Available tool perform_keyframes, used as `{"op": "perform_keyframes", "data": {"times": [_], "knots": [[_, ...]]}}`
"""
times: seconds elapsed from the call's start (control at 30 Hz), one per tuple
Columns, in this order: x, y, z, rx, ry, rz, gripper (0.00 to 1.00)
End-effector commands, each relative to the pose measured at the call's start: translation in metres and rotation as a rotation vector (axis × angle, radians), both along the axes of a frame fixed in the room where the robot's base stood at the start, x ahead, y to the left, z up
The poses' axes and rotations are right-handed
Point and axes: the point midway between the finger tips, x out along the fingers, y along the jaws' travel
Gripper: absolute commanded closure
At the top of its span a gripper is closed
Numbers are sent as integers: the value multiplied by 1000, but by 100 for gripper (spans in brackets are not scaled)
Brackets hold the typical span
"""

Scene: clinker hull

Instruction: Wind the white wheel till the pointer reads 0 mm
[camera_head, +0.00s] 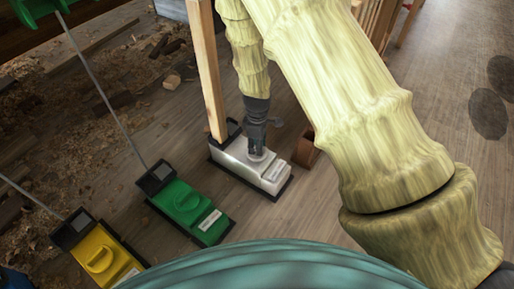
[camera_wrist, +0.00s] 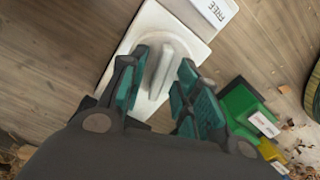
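The white box (camera_head: 262,176) stands on a dark base on the floor in the head view. The white wheel (camera_wrist: 172,68), with a raised grip bar across it, shows in the wrist view on top of this box. My gripper (camera_wrist: 164,60) points down over the wheel, its two teal fingers apart on either side of the bar. Gaps show between the bar and the fingers, so it looks open. In the head view my gripper (camera_head: 257,150) hides most of the wheel. I cannot make out a pointer or a mm scale in either view.
A green box (camera_head: 188,208) and a yellow box (camera_head: 104,255), each with a wheel, stand to the left of the white one. A white plate (camera_wrist: 212,8) reads FREE. A wooden post (camera_head: 207,75) rises behind the white box. Wood chips litter the floor at left.

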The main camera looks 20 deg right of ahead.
Motion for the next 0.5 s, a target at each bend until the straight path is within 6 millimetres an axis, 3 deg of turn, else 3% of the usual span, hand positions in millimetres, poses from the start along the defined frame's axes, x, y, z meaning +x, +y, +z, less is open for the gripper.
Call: {"op": "perform_keyframes", "data": {"times": [0.33, 0.5], "knots": [[0, 0, -3, 0, 0, -1, 68], [0, 0, -3, 0, 0, -1, 97]]}}
